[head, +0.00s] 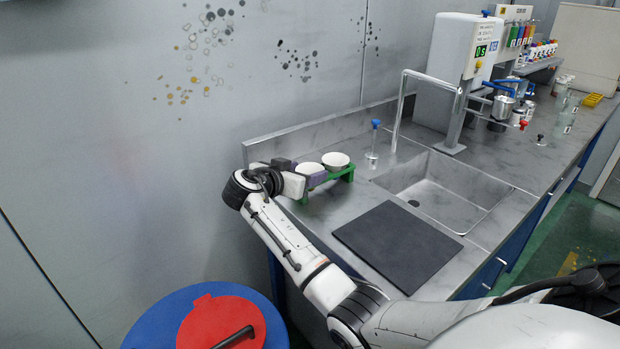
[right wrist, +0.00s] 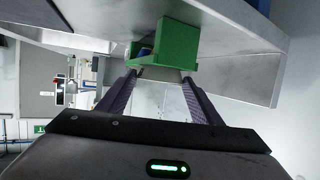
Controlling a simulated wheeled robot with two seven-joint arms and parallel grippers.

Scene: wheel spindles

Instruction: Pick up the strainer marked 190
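Two white round cups, which look like strainers, sit in a green rack (head: 341,174) at the back left of the counter. One cup (head: 335,159) is at the right and the other cup (head: 309,168) is beside it, close to my gripper. I cannot read a 190 mark on either. My right gripper (head: 302,172) is at the left end of the rack, its purple fingers apart. In the right wrist view, the fingers (right wrist: 158,77) are open with the green rack (right wrist: 165,48) just beyond the tips. Nothing shows held between them. My left gripper is not in view.
A sink (head: 440,190) with a tap lies right of the rack, and a blue-topped fixture (head: 375,138) stands between them. A dark mat (head: 397,245) lies in front. A machine (head: 465,60) and bottles stand farther back. A blue bin with a red lid (head: 222,322) is below left.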

